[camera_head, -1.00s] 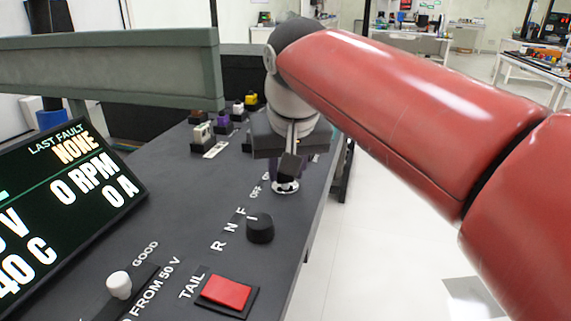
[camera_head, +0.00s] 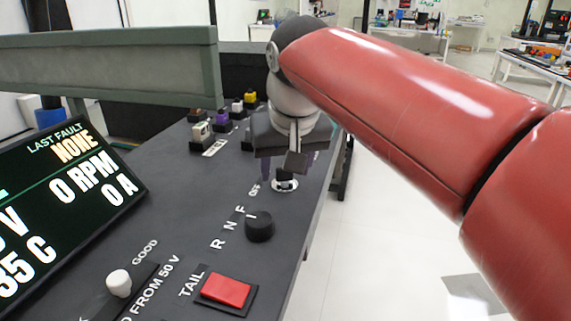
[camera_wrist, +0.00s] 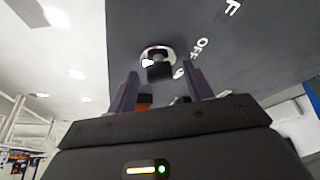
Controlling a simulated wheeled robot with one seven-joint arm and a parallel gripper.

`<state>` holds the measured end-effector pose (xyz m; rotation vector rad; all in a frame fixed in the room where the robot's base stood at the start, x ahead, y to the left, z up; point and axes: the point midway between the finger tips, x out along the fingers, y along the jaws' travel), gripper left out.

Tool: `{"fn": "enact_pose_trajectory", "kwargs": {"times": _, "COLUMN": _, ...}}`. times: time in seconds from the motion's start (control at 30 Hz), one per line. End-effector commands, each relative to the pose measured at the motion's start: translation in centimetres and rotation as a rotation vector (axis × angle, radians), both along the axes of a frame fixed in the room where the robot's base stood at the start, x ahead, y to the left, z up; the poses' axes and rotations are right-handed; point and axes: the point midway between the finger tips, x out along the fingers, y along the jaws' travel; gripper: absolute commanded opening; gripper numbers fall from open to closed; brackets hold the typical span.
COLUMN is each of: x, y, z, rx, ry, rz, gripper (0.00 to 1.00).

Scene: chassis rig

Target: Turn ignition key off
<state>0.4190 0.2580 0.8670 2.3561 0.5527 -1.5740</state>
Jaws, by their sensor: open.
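The ignition key switch has a round silver collar (camera_head: 285,185) on the dark sloping panel, under my gripper (camera_head: 288,174). In the wrist view the collar (camera_wrist: 150,62) shows with the black key head (camera_wrist: 160,72) standing over it. My gripper (camera_wrist: 161,76) is open there, with one purple finger on each side of the key and gaps between. I cannot tell how deep the fingertips reach around the key. The white OFF lettering (camera_wrist: 202,46) lies beside the collar; a second label is partly hidden by a finger.
A black rotary knob (camera_head: 260,227) and a red TAIL rocker (camera_head: 226,290) sit nearer on the panel (camera_head: 190,225). A lit display (camera_head: 70,200) stands at left, under a grey-green beam (camera_head: 110,70). Several small coloured switches are behind. Open floor lies right.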

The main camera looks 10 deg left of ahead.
Motion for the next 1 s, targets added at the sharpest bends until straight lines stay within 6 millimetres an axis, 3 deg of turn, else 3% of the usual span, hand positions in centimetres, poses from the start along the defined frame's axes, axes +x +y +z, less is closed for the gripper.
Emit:
{"fn": "enact_pose_trajectory", "kwargs": {"times": 0.17, "x": -0.1, "y": -0.1, "z": 0.6, "rx": 0.001, "ry": -0.002, "rz": -0.001, "gripper": 0.51}}
{"fn": "enact_pose_trajectory", "kwargs": {"times": 0.6, "x": -2.4, "y": -1.2, "z": 6.6, "rx": 0.0, "ry": -0.001, "rz": 0.0, "gripper": 0.51}}
{"fn": "enact_pose_trajectory", "kwargs": {"times": 1.0, "x": -2.7, "y": -1.3, "z": 7.2, "rx": 0.0, "ry": 0.0, "rz": 0.0, "gripper": 0.51}}
